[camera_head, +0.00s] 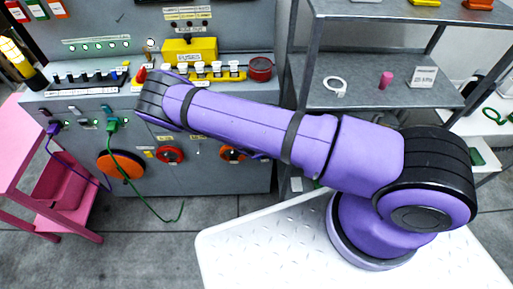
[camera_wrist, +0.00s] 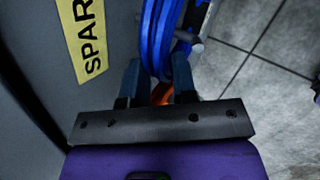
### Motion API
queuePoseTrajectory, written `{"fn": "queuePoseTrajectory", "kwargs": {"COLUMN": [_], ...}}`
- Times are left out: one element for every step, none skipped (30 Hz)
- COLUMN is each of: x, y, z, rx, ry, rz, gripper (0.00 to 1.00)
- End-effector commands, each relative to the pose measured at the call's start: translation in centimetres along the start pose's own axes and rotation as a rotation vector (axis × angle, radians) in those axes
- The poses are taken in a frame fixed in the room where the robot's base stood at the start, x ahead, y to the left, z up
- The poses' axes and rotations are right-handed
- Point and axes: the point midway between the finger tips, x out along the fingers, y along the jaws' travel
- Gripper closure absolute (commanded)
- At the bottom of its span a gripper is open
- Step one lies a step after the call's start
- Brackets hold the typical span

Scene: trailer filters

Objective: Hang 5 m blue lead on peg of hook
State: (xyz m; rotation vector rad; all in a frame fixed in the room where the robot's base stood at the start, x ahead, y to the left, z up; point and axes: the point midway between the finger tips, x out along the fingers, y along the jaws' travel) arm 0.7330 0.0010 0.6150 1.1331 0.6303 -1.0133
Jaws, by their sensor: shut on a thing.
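The blue lead (camera_wrist: 160,40) is a coil of several blue loops, seen at the top middle of the wrist view. My gripper (camera_wrist: 158,84) is shut on it, with the dark fingers on either side of the loops. The coil runs up out of the wrist picture, so only part of it shows. In the head view my own arm hides the gripper and the blue lead.
A yellow label reading "SPAR" (camera_wrist: 90,35) is on a grey surface left of the coil. An orange piece (camera_wrist: 161,94) shows between the fingers. The grey control panel (camera_head: 60,105) has a hanging green lead (camera_head: 130,175). A metal shelf (camera_head: 350,95) stands right of it.

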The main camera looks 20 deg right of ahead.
Motion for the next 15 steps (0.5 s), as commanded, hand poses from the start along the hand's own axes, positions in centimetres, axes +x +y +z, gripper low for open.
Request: {"fn": "queuePoseTrajectory", "kwargs": {"x": [0.0,-0.01,-0.01,-0.01,-0.01,-0.01,-0.01,-0.01,-0.02,-0.02,-0.02,-0.02,-0.02,-0.02,-0.02], "y": [0.03,0.03,0.03,0.03,0.03,0.03,0.03,0.03,0.03,0.03,0.03,0.03,0.03,0.03,0.03], "z": [0.01,0.01,0.01,0.01,0.01,0.0,0.0,0.0,0.0,0.0,0.0,0.0,0.0,0.0,-0.01], "rx": [0.0,0.0,0.0,0.0,0.0,0.0,0.0,0.0,0.0,0.0,0.0,0.0,0.0,0.0,0.0], "ry": [0.0,0.0,0.0,0.0,0.0,0.0,0.0,0.0,0.0,0.0,0.0,0.0,0.0,0.0,0.0], "rz": [0.0,0.0,0.0,0.0,0.0,0.0,0.0,0.0,0.0,0.0,0.0,0.0,0.0,0.0,0.0], "gripper": [1.0,1.0,1.0,1.0,1.0,1.0,1.0,1.0,1.0,1.0,1.0,1.0,1.0,0.7,0.6]}}
